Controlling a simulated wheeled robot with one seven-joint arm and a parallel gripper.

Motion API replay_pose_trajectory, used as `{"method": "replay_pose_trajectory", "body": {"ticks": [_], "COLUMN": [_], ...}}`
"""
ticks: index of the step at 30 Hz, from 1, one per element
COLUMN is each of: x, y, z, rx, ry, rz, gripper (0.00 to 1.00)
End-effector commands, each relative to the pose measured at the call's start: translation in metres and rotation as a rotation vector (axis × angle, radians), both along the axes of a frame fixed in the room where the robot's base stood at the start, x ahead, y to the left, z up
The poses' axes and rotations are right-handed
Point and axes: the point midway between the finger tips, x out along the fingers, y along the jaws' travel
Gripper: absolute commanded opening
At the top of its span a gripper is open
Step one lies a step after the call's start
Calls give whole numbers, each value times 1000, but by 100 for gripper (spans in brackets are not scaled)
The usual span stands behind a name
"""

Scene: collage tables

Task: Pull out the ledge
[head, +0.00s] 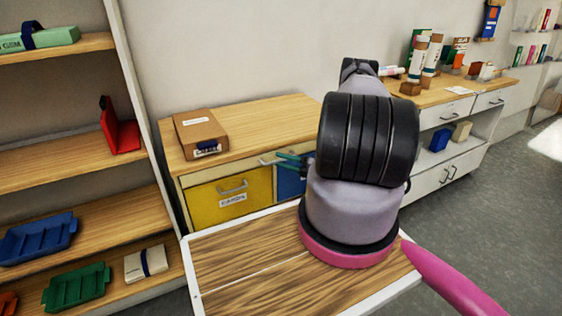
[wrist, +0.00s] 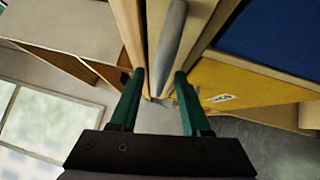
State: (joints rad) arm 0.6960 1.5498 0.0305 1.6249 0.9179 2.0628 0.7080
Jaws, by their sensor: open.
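The ledge (wrist: 200,28) is a narrow pale wood strip under the cabinet top, above the drawers. A grey bar handle (wrist: 171,42) runs along its front. My gripper (wrist: 159,76) has green fingers, apart, one on each side of the handle's line in the wrist view. I see no clear contact with the bar. In the head view my gripper (head: 281,161) is at the cabinet's front, just under the top edge, and my arm hides the right part of the cabinet. The ledge looks flush with the front.
Below are a yellow drawer (head: 217,203) with a handle and label, and a blue drawer (head: 291,183). A brown box (head: 200,131) lies on the cabinet top (head: 262,119). Shelves (head: 75,160) with trays stand left. Another cabinet (head: 440,114) stands right, with open floor before it.

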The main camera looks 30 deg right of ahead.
Motion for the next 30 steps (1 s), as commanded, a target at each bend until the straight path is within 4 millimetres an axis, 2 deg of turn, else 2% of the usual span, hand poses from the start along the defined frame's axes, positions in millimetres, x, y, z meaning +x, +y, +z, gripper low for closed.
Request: {"method": "replay_pose_trajectory", "body": {"ticks": [11, 15, 30], "x": [5, 5, 4], "y": [5, 5, 5], "z": [1, 1, 1], "rx": [0, 0, -1], "ry": [0, 0, 1], "rz": [0, 0, 0], "gripper": [47, 0, 0]}}
